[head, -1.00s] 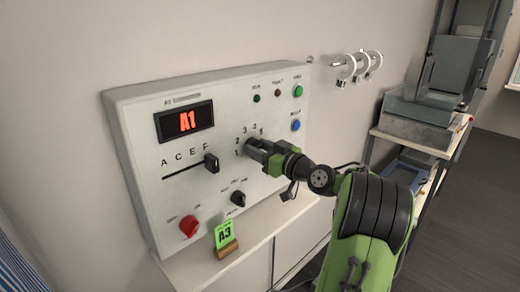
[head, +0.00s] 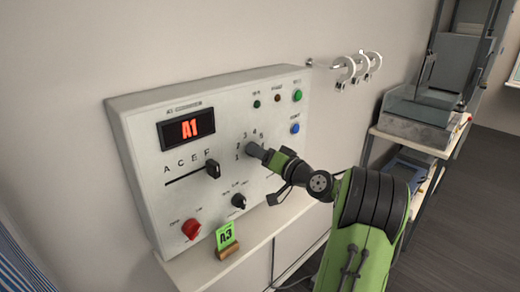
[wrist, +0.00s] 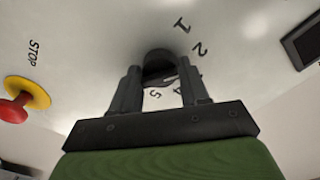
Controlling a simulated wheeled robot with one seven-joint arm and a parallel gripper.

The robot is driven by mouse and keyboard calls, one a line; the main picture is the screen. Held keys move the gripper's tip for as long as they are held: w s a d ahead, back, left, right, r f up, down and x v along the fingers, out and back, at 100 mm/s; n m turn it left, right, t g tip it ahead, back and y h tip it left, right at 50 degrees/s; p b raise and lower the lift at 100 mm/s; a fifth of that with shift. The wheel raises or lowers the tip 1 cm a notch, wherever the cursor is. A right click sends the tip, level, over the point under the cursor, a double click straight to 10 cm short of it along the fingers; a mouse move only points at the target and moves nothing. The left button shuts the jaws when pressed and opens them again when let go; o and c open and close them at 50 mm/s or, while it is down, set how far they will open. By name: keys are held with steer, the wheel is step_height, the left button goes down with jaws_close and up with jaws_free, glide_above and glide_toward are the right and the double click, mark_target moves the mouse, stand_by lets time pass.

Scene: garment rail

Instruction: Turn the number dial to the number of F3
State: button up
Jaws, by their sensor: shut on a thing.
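The number dial (head: 252,149) is a dark round knob on the pale control panel, ringed by printed numbers. My gripper (head: 262,153) is shut on it. In the wrist view the dial (wrist: 158,62) sits between the two dark fingers, with 1, 2 and 5 legible around it; its pointer cannot be made out. The red display (head: 191,128) reads A1. The green card (head: 226,234) below the panel reads A3, not F3. The black letter slider (head: 212,169) stands at the right end of its slot, below F.
A red knob (head: 191,229) and a small black knob (head: 238,201) sit low on the panel. A green button (head: 298,95) and a blue button (head: 295,128) are at its right. A red stop button on yellow (wrist: 20,102) shows in the wrist view. White rings hang on a wall peg (head: 358,68).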

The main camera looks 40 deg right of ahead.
steer(key=shift+m+p, duration=2.5)
steer(key=shift+m, duration=1.3)
steer(key=o, duration=1)
steer(key=s+b, duration=0.1)
steer(key=s, duration=1.4)
steer(key=shift+s+d+b, duration=0.2)
steer(key=shift+s+b, duration=0.2)
